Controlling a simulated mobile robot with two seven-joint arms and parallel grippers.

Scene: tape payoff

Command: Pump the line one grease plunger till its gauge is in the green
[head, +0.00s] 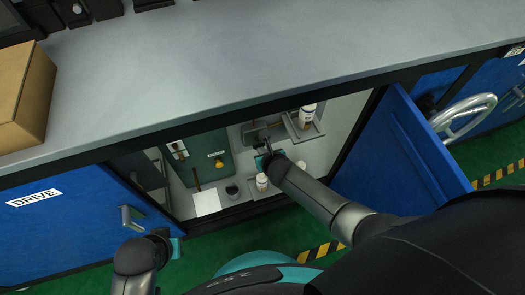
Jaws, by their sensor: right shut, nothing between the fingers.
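My right arm reaches into an open compartment under the bench. Its gripper (264,148) is shut and empty, in front of grey fittings (252,131) at the back. I cannot tell whether it touches them. No plunger or gauge can be made out clearly; the arm hides part of that area. A green panel (204,152) with a yellow knob (216,163) stands left of the gripper. My left gripper (166,241) is outside, near the DRIVE door's handle; its fingers are too small to read.
A blue door (400,150) stands open on the right, with a metal handwheel (463,116) beyond it. The closed DRIVE door (70,225) is left. A cardboard box (22,95) sits on the bench.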

